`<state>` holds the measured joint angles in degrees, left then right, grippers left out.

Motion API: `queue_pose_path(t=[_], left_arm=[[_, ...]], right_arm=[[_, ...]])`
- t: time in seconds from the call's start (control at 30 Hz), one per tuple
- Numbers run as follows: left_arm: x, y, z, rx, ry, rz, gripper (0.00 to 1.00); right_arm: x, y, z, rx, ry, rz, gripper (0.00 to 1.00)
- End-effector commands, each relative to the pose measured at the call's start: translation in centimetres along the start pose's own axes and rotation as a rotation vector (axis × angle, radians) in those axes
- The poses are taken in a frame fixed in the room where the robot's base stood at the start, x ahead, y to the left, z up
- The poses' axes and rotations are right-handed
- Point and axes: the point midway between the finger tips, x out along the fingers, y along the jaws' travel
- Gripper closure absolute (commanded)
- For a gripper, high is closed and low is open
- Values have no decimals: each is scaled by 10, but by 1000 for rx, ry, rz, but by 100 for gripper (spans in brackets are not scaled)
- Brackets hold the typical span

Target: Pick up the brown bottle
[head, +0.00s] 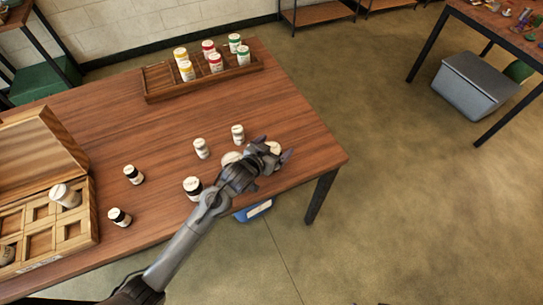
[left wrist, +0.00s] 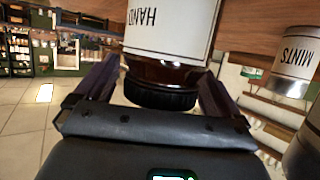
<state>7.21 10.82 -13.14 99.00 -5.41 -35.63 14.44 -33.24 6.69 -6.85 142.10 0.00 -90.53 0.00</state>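The brown bottle (left wrist: 165,70) has a black cap and a white label reading "HAND". In the left wrist view it sits between the two fingers of my left gripper (head: 275,151), with a finger on either side and a visible gap at the left finger. The gripper looks open around it. In the head view a pale patch, likely this bottle (head: 272,147), shows between the fingertips near the table's right end; the hand hides the rest. My right gripper is not in view.
A white "MINTS" jar (left wrist: 297,62) stands close beside the fingers. Several small jars and dark bottles (head: 193,189) stand near my left arm. A wooden rack (head: 203,80) with coloured-lid jars is at the back, and an open wooden box (head: 88,215) is at left. The table (head: 120,110) has free room mid-left.

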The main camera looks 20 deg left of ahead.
Motion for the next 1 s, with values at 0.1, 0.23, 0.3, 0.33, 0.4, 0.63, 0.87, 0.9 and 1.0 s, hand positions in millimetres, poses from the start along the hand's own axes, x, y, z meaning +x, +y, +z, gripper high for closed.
queue_pose_path(t=[0.1, 0.23, 0.3, 0.33, 0.4, 0.63, 0.87, 0.9, 1.0], left_arm=[[0, 0, 0, 0, 0, 0, 21], [0, 0, 0, 0, 0, 0, 41], [0, 0, 0, 0, 0, 0, 52], [0, 0, 0, 0, 0, 0, 57], [0, 0, 0, 0, 0, 0, 67], [0, 0, -1, -1, 2, 0, 74], [-3, 0, -7, -1, 3, -1, 74], [-4, 0, -10, -1, 4, -1, 74], [-7, 0, -19, -1, 6, -1, 74]], right_arm=[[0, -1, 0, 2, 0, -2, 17], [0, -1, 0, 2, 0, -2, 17], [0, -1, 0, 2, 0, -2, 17], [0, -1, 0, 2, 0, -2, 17], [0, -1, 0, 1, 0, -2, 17], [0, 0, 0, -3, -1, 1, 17], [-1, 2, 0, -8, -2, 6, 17], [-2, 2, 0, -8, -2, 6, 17], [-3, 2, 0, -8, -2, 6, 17]])
